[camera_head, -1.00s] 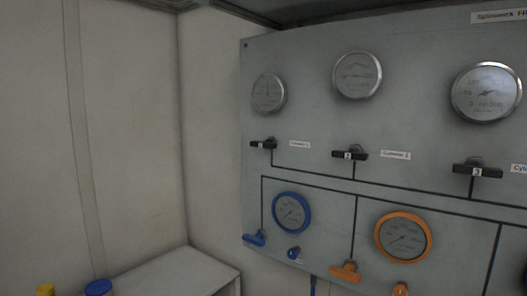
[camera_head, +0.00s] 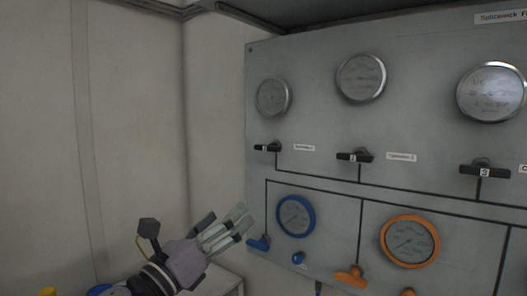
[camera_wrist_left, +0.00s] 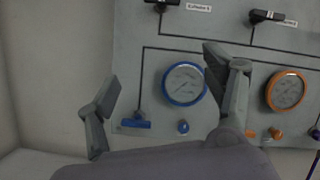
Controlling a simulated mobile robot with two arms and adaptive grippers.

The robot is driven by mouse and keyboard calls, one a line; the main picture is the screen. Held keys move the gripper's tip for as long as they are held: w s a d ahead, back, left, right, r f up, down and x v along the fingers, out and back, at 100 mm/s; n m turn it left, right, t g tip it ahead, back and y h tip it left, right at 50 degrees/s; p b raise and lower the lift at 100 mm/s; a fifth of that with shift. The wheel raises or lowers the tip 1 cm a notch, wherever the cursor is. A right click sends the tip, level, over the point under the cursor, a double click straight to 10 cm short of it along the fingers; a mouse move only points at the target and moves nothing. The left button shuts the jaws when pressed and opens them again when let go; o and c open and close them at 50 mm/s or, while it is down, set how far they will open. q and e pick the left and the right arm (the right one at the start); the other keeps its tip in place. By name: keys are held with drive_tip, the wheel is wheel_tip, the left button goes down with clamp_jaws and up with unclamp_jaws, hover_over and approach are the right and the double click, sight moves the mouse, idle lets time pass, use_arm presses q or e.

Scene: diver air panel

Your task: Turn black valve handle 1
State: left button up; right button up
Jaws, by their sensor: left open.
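Black valve handle 1 (camera_head: 267,147) is the leftmost of the black T-shaped handles on the grey panel (camera_head: 320,128). It lies about level, below the leftmost silver gauge (camera_head: 273,97). In the left wrist view the handle (camera_wrist_left: 162,3) shows at the top edge, partly cut off. My left gripper (camera_head: 238,226) is open and empty, below and left of the handle and apart from it. In the left wrist view its fingers (camera_wrist_left: 165,88) are spread in front of the blue gauge and blue handle. My right gripper is not in view.
Black handle 2 (camera_head: 354,156) and handle 3 (camera_head: 485,170) are to the right. The blue gauge (camera_head: 296,216), blue handle (camera_head: 258,243), orange gauge (camera_head: 410,241) and orange handle (camera_head: 350,277) sit lower on the panel. A white bench (camera_head: 226,281) is below; the left wall is bare.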

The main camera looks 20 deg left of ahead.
use_arm(q)
wheel_tip(320, 180, up, 4)
drive_tip(key=s+a+m+h, duration=0.1)
drive_tip(key=a+m, duration=0.1)
drive_tip(key=m, duration=0.2)
drive_tip(key=p, duration=0.6)
approach(265, 149)
drive_tip(key=shift+m, duration=0.3)
drive_tip(key=x, duration=0.8)
drive_tip(key=shift+w+r, duration=0.1)
drive_tip(key=shift+w+d+r, duration=0.15)
drive_tip(key=shift+w+d, duration=0.05)
drive_tip(key=shift+w, duration=0.4)
drive_tip(key=shift+c, duration=0.2)
drive_tip(key=c, duration=1.1)
